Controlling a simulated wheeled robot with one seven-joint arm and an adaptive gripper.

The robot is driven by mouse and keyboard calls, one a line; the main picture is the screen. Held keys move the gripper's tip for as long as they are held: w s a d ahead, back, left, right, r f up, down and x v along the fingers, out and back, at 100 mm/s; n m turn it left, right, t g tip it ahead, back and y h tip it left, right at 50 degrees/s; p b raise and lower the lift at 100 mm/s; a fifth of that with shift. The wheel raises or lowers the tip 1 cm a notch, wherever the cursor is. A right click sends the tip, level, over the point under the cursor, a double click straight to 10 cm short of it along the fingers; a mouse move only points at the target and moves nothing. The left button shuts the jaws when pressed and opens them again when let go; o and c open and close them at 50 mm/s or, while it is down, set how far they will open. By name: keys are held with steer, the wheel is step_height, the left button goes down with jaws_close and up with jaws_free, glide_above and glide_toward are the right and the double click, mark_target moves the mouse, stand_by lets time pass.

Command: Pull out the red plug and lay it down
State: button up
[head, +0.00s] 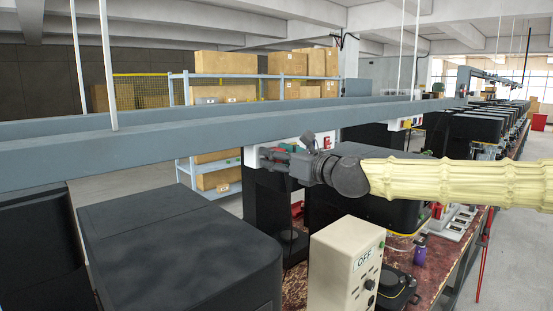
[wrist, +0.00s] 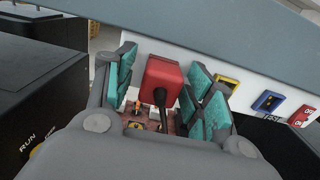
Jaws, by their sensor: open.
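The red plug (wrist: 163,78) shows in the wrist view, at the white socket panel (wrist: 248,96) under the grey beam. A black cord hangs from its near side. My gripper (wrist: 162,90) is open, with teal-padded fingers to the left and right of the plug. I cannot tell whether either pad touches it. In the head view my gripper (head: 272,157) reaches left to the white panel (head: 252,157) below the beam. The plug is not clear there, largely hidden by the fingers.
The long grey beam (head: 200,138) runs just above my gripper. A beige control box marked OFF (head: 338,265) and black machines (head: 180,250) stand below.

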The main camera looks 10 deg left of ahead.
jaws_close()
stand_by(0.3)
steer(key=shift+d+f, duration=0.1)
steer(key=shift+s+d, duration=0.15)
steer(key=shift+b+v, duration=0.6)
steer(key=shift+v, duration=2.1)
